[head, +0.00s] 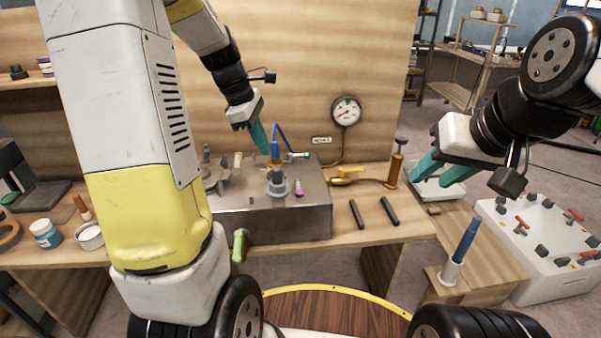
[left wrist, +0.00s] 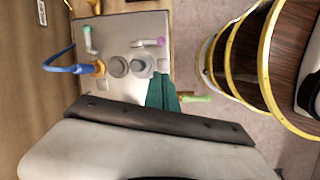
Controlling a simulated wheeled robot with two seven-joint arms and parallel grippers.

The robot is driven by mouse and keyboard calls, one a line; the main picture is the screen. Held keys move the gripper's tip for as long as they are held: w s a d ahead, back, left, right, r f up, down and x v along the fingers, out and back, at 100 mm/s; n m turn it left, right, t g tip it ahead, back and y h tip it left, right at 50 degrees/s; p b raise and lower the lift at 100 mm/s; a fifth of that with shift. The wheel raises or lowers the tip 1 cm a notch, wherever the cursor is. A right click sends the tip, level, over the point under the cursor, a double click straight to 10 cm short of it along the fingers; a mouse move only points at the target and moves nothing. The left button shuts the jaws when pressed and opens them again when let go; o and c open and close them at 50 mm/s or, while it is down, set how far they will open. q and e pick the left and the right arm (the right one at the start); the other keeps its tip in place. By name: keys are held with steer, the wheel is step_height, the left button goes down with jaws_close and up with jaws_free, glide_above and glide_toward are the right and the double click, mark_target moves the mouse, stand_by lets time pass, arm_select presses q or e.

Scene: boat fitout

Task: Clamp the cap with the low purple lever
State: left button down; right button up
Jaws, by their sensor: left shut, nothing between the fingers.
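The low purple lever (head: 299,188) sits on top of the metal box (head: 260,222), right of the grey round cap (head: 277,187). In the left wrist view the purple lever (left wrist: 152,42) and two grey round parts (left wrist: 118,66) show on the box top. My left gripper (head: 262,140) is shut and empty, above the box and behind the cap in the head view; its teal fingers (left wrist: 161,92) also show in the left wrist view. My right gripper (head: 440,170) is open and empty at the right, away from the box.
A blue hose (head: 285,135) and a green-tipped lever (head: 298,156) stand at the box's back. A green handle (head: 239,245) projects at its front. Two black bars (head: 356,213) and a brass hand pump (head: 394,168) lie to the right. A gauge (head: 346,111) is on the back panel.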

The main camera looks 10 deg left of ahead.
mark_target(298, 188)
arm_select(q)
steer(key=f+n, duration=0.1)
steer(key=w+f+n, duration=0.1)
steer(key=w+a+f+n, duration=0.1)
steer(key=f, duration=0.1)
steer(key=shift+w+g, duration=0.15)
steer(key=shift+g, duration=0.15)
steer(key=x, duration=0.9)
steer(key=shift+f, duration=0.25)
steer(key=d, duration=0.2)
steer(key=d+f, duration=0.1)
steer(key=shift+w+d, duration=0.1)
steer(key=shift+w, duration=0.3)
steer(key=shift+w+d, duration=0.15)
steer(key=shift+d, duration=0.25)
